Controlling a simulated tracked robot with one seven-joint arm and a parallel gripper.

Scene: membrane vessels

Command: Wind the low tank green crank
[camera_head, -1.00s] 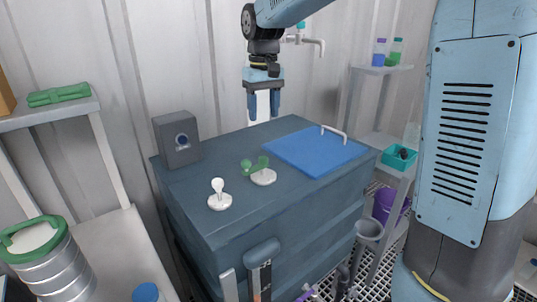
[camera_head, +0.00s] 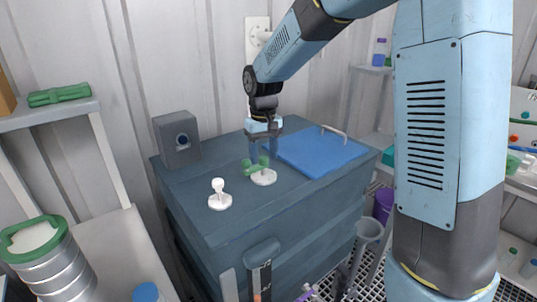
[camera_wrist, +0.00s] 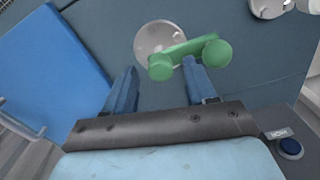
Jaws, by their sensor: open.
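The green crank (camera_head: 248,167) stands on a round white base (camera_head: 264,177) on top of the dark blue tank (camera_head: 215,205). My gripper (camera_head: 263,157) is open and low over the tank top, right at the crank. In the wrist view the green crank (camera_wrist: 190,52) lies across just beyond my fingertips (camera_wrist: 163,75). Its knob end is by the right finger, and its other end is in line with the gap between the fingers. I cannot tell whether either finger touches it.
A white knob on a round base (camera_head: 219,197) stands to the left of the crank. A grey box with a dark round button (camera_head: 177,139) sits at the back left. A blue lid with a handle (camera_head: 317,152) covers the right of the tank top.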

